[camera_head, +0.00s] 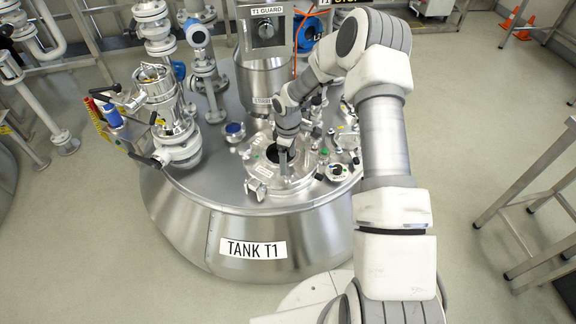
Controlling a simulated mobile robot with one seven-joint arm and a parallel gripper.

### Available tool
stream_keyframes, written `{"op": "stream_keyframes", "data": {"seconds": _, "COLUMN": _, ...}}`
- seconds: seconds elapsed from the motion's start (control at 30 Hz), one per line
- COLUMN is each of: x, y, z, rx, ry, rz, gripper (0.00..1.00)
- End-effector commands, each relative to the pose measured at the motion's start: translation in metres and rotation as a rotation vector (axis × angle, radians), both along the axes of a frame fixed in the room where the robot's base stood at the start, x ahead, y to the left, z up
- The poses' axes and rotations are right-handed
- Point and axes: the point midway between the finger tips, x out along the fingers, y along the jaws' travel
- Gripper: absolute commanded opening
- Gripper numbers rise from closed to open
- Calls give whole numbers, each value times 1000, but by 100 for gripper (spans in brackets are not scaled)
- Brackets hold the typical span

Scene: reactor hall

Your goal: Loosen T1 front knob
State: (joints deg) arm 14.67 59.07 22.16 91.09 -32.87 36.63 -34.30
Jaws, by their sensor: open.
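Tank T1 (185,222) is a wide steel vessel with a "TANK T1" label (252,249) on its front. A round steel lid (302,177) lies on its top, with a dark round opening or glass near its middle. Small metal fittings sit around the lid rim, including a bracket-like one (258,188) at the front left and a dark-topped one (337,170) at the right. I cannot tell which is the front knob. My gripper (284,166) points down over the lid's middle, open. Its fingertips are small and dark here; contact with anything cannot be made out.
A steel housing (264,75) labelled T1 GUARD stands behind the lid. A valve assembly (173,122) with dark handles rises at the left of the tank top. Pipes fill the back left. A metal frame (530,185) stands at the right; the floor between is clear.

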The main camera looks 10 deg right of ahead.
Motion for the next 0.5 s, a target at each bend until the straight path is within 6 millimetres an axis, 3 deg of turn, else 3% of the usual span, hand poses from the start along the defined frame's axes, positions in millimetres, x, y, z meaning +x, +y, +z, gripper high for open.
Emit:
{"op": "stream_keyframes", "data": {"seconds": 0.07, "x": 0, "y": 0, "z": -21, "rx": 1, "ry": 1, "rz": -2, "gripper": 88}}
{"op": "stream_keyframes", "data": {"seconds": 0.5, "x": 1, "y": 0, "z": -14, "rx": -1, "ry": -4, "rz": -559, "gripper": 88}}
